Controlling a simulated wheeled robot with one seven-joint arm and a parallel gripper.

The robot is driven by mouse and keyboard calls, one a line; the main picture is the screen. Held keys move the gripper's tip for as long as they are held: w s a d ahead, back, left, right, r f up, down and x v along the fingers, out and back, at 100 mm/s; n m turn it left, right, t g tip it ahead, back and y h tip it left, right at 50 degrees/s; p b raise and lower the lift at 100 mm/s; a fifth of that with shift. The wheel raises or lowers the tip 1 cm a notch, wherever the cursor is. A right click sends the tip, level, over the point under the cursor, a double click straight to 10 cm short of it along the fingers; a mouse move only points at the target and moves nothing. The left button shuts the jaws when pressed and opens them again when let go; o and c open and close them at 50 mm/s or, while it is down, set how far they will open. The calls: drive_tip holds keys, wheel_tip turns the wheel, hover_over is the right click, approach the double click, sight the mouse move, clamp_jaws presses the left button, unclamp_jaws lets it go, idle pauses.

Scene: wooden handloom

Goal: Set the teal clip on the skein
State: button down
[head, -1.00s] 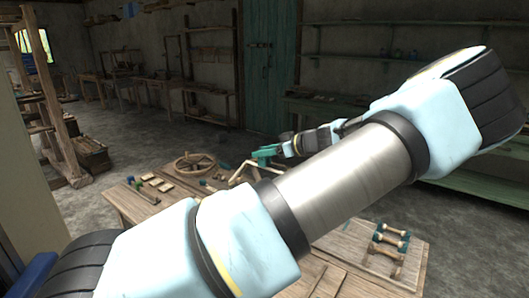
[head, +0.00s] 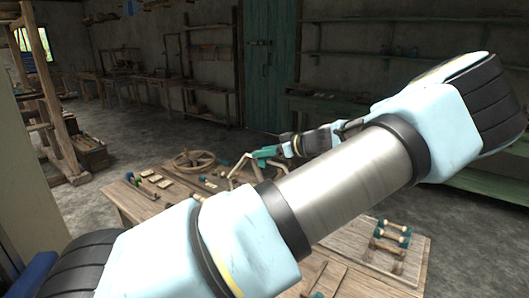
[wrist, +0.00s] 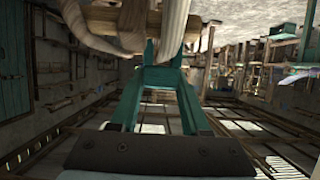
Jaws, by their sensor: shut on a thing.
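The teal clip (wrist: 165,76) is at the tip of my gripper in the wrist view. Its short prongs point up at the pale skein (wrist: 174,28), whose thick loops hang by a wooden bar. One strand comes down between or just in front of the prongs; I cannot tell which, nor whether they touch. My gripper (wrist: 163,100) is shut on the clip. In the head view, teal at the end of my dark gripper (head: 268,152) is beside a pale, bent shape (head: 240,167), probably the skein. My arm hides part of this area.
The wooden table (head: 130,203) holds a spoked wheel (head: 193,161) and small blocks at the left. Shelves and a green door (head: 268,70) stand far behind.

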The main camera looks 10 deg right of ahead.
unclamp_jaws()
idle(0.6)
drive_tip(key=shift+r+p, duration=1.3)
drive_tip(key=shift+r, duration=2.2)
